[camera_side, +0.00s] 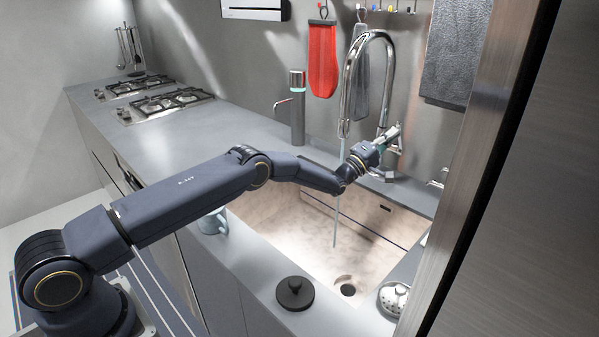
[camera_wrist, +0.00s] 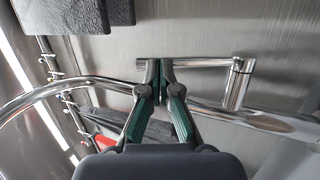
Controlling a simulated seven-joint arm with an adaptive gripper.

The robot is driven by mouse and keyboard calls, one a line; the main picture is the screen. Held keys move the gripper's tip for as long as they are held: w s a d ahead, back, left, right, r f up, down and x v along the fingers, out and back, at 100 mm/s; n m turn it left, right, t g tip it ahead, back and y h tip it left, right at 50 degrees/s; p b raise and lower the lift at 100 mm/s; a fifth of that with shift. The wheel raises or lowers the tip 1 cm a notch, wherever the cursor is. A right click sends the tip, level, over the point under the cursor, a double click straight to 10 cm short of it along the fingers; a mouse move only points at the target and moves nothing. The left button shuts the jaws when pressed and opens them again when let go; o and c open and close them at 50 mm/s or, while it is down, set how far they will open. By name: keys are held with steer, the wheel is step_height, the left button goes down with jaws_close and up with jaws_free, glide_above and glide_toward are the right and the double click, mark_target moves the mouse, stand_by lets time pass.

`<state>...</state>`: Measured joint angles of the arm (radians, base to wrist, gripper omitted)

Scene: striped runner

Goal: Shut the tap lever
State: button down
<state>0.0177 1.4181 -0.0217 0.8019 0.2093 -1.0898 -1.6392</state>
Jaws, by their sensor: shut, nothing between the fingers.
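The chrome tap (camera_side: 350,85) rises in a tall arch behind the sink, with a thin stream of water (camera_side: 336,215) falling from its spout. In the wrist view the tap's pipe (camera_wrist: 205,111) crosses the picture. The tap lever (camera_wrist: 205,63) is a thin chrome bar joined at its right end to a short round side piece. My gripper (camera_wrist: 159,68) is shut and empty, its fingertips overlapping the lever's left end in the picture. I cannot tell whether they touch it. In the side view my gripper (camera_side: 391,136) is beside the tap's base and partly hides the lever.
The sink (camera_side: 290,225) lies below my arm. A dark green-banded dispenser (camera_side: 297,110) stands left of the tap. A red mitt (camera_side: 322,60) and a grey towel (camera_side: 456,50) hang behind. A mug (camera_side: 213,222), black lid (camera_side: 295,292) and strainer (camera_side: 393,299) stand near the sink.

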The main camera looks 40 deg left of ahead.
steer(key=shift+w+r+n+g+y, duration=0.35)
steer(key=shift+w+r+g, duration=0.35)
steer(key=shift+g, duration=0.4)
